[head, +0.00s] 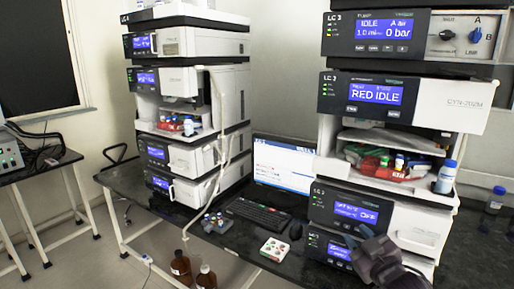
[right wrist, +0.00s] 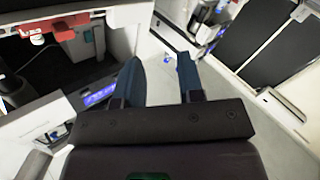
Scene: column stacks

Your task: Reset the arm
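My right gripper (head: 362,240) shows at the lower right of the head view, in front of the lower modules of the right instrument stack (head: 400,222). In the right wrist view its two dark blue fingers (right wrist: 159,75) stand apart, with nothing visible between them. The gripper is open and empty. It covers part of the lowest modules in the head view; whether it touches them I cannot tell. My left gripper is not in view.
The left stack (head: 212,45) stands across the black bench. A small bottle (head: 446,177) sits on the right stack's ledge. Brown bottles (head: 181,268) stand low in front.

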